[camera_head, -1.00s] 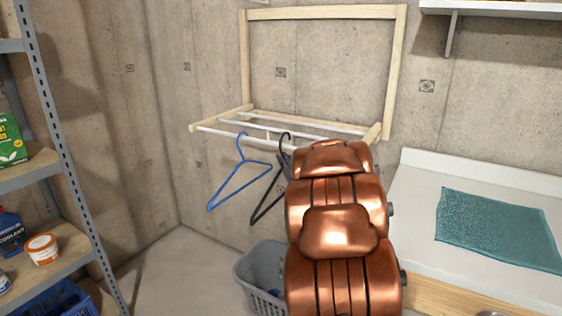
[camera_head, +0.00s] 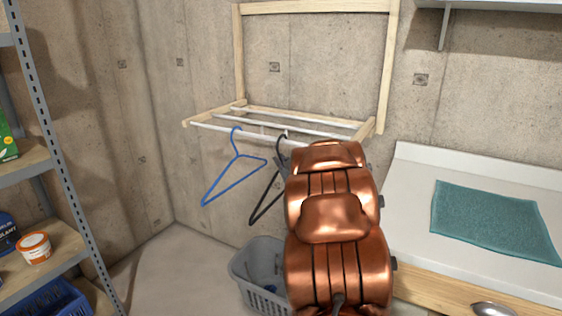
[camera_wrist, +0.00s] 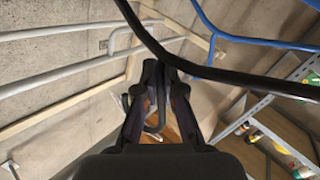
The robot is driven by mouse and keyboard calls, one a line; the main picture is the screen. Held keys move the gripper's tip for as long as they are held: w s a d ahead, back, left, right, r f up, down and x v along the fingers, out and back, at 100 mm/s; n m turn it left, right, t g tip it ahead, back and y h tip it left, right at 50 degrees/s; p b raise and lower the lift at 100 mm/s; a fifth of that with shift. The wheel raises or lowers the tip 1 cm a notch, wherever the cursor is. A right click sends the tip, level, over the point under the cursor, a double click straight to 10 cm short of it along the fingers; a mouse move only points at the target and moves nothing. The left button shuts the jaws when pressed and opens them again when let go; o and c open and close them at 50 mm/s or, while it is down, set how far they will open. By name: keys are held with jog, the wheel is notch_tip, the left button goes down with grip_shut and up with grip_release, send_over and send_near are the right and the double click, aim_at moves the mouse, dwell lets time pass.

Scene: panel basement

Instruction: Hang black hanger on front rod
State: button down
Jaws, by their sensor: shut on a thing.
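The black hanger (camera_head: 264,200) is beside my arm in the head view, with its hook top slightly above the line of the front rod (camera_head: 213,128). I cannot tell whether the hook is over the rod or just before it. In the wrist view a dark bar of the black hanger (camera_wrist: 160,48) curves across close up. My gripper (camera_wrist: 157,88) is shut on the black hanger; in the head view my arm hides the gripper. The blue hanger (camera_head: 233,181) hangs from the front rod to the left, and it also shows in the wrist view (camera_wrist: 250,41).
The wooden wall rack (camera_head: 239,60) has more white rods behind the front one. A grey laundry basket (camera_head: 250,279) stands below. A metal shelf (camera_head: 55,150) is at left. A white counter (camera_head: 410,190) with a teal cloth (camera_head: 490,222) is at right.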

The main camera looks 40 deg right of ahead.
jog(key=c, duration=1.2)
grip_release()
jog(key=v, duration=1.2)
